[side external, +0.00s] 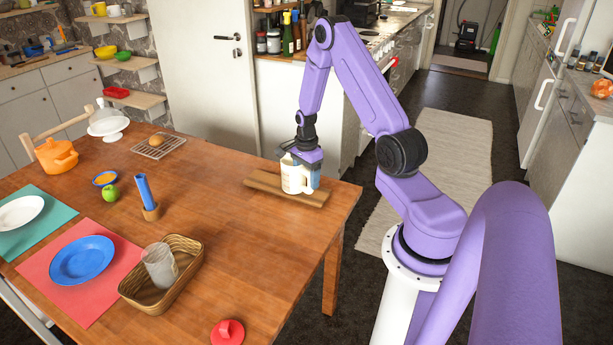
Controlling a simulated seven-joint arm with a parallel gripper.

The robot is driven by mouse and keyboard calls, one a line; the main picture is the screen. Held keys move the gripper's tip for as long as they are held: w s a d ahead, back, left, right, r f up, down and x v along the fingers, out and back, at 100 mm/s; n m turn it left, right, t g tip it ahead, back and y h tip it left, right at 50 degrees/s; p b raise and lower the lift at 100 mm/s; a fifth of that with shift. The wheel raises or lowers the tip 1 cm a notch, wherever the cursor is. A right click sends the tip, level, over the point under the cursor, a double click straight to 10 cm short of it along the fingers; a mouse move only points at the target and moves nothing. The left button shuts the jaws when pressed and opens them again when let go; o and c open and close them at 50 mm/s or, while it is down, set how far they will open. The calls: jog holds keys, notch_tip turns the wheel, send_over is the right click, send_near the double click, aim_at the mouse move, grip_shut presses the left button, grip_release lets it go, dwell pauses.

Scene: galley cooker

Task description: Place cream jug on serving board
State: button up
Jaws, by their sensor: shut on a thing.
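The cream jug (294,178) is white and stands upright over the middle of the wooden serving board (263,181). My gripper (300,158) comes down from above and is shut on the upper part of the jug. The jug's base overlaps the board in the side external view; I cannot tell whether it rests on the board or hangs just above it. The gripper hides the jug's top. The board lies near the table's far right corner, with both its ends bare.
The wooden table (217,222) is clear around the board. A red object (228,332) lies at the front edge.

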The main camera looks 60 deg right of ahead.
jog(key=shift+f, duration=0.1)
jog(key=o, duration=1.3)
jog(key=shift+o, duration=0.2)
